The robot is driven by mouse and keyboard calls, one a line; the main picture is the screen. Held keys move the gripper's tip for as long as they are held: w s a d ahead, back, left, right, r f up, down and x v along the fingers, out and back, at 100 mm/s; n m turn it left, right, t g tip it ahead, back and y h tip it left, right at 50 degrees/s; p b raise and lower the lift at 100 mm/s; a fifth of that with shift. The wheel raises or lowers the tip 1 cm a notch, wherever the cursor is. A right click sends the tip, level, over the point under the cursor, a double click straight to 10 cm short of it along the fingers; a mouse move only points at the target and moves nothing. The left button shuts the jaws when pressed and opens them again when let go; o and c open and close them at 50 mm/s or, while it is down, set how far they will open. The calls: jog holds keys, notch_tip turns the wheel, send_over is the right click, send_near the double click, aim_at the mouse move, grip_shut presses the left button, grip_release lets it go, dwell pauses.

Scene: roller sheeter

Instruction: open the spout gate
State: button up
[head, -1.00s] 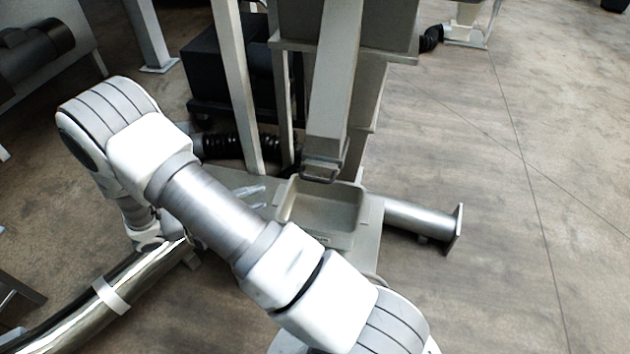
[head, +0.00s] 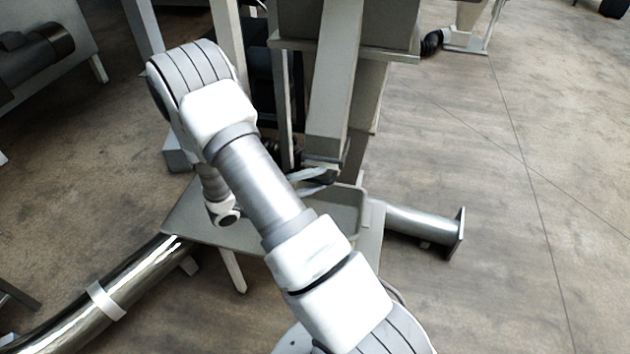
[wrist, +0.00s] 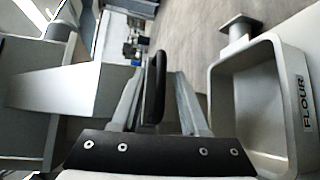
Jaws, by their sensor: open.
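The grey square spout (head: 336,100) slants down in the head view, and it also shows at the left of the wrist view (wrist: 75,92). At its lower end is the spout gate, with a dark loop handle (wrist: 155,88) standing out from it in the wrist view. My gripper (head: 318,180) is at the spout's mouth; in the wrist view its two fingers (wrist: 159,80) are open, one on each side of the handle. A gap shows between the handle and the right finger; contact with the left finger is unclear. The gate plate is mostly hidden.
A grey tray (wrist: 222,120) labelled FLOUR sits below the spout, on a flat stand (head: 215,240). A metal pipe with an end flange (head: 420,225) sticks out to the right. A shiny pipe (head: 120,290) lies at lower left.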

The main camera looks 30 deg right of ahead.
jog(key=shift+c, duration=0.3)
grip_shut()
dwell(1.2)
